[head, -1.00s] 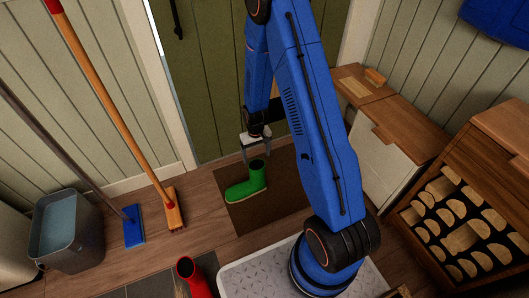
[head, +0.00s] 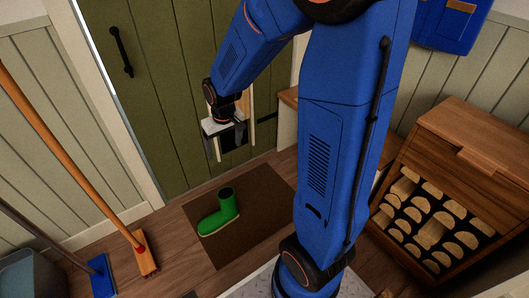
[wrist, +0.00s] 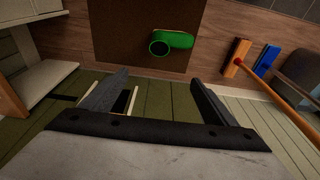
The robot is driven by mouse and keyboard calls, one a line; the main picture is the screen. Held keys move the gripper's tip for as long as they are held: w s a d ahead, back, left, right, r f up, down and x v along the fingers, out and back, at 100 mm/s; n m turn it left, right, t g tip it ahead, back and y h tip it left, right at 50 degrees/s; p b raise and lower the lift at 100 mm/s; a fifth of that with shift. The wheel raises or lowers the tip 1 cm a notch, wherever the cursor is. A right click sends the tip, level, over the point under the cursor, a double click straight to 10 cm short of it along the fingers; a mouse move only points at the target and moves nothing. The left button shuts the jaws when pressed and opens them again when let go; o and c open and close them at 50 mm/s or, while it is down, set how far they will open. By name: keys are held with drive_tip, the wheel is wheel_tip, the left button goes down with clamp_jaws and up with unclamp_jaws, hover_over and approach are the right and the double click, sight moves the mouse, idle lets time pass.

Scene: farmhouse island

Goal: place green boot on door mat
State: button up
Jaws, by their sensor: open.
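The green boot (head: 222,215) stands upright on the brown door mat (head: 262,210), on its left part, toe pointing left. In the wrist view the boot (wrist: 176,41) also stands on the mat (wrist: 120,30), with its dark opening facing the camera. My gripper (head: 228,148) is in front of the green door, above and behind the boot and apart from it. In the wrist view its two fingers (wrist: 158,84) are spread with nothing between them.
The green door (head: 160,100) is close behind my gripper. A broom (head: 145,262) and a blue-headed mop (head: 101,277) lean at the left, near a grey bin (head: 25,275). A wooden firewood cabinet (head: 440,200) stands at the right.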

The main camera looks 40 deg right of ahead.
drive_tip(key=s+r+t, duration=0.1)
drive_tip(key=s+r, duration=0.7)
drive_tip(key=s, duration=0.4)
drive_tip(key=s+r+t, duration=0.1)
drive_tip(key=s+r, duration=0.7)
drive_tip(key=s, duration=0.5)
drive_tip(key=shift+r+t, duration=0.3)
drive_tip(key=shift+r, duration=0.05)
